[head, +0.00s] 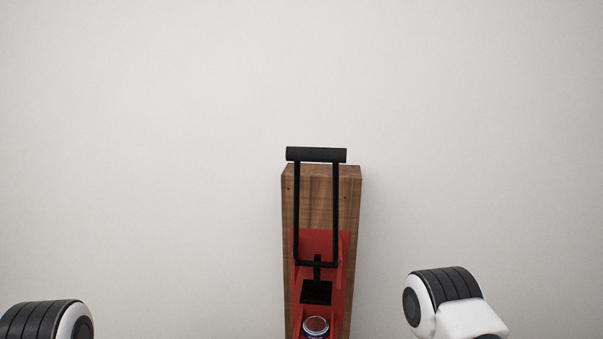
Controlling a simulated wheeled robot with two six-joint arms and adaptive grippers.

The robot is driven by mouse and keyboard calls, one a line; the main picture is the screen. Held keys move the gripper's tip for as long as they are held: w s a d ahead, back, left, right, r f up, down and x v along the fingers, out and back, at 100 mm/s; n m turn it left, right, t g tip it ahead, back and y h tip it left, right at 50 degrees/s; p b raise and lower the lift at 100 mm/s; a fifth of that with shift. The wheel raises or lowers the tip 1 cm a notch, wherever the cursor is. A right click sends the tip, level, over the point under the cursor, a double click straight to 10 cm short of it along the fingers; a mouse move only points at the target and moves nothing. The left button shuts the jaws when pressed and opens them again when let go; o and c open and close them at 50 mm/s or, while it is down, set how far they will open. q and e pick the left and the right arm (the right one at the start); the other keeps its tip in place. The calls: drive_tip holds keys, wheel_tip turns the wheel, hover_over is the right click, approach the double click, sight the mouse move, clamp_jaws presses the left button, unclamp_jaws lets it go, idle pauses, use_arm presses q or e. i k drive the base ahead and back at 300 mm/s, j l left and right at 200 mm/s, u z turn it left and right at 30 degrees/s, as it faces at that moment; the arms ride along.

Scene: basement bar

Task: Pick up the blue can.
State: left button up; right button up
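A can (316,327) stands upright at the bottom edge of the head view. I see its round top and a thin strip of dark bluish side; the rest is cut off by the frame. It is in the lower part of a red can crusher (319,242), below a black square press plate (316,292). Neither gripper shows. Only white and black links of my arms show at the lower left and lower right.
The crusher is fixed to a wooden board (320,190) against a plain pale wall (150,150). Its black lever handle (316,155) stands raised at the top of the board. The wall on both sides of the board is bare.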

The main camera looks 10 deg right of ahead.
sight(315, 327)
drive_tip(key=k+j+u, duration=0.15)
drive_tip(key=k, duration=0.25)
drive_tip(key=k+u, duration=0.15)
drive_tip(key=k, duration=0.25)
drive_tip(key=k+j+u, duration=0.15)
drive_tip(key=k, duration=0.25)
drive_tip(key=j, duration=0.05)
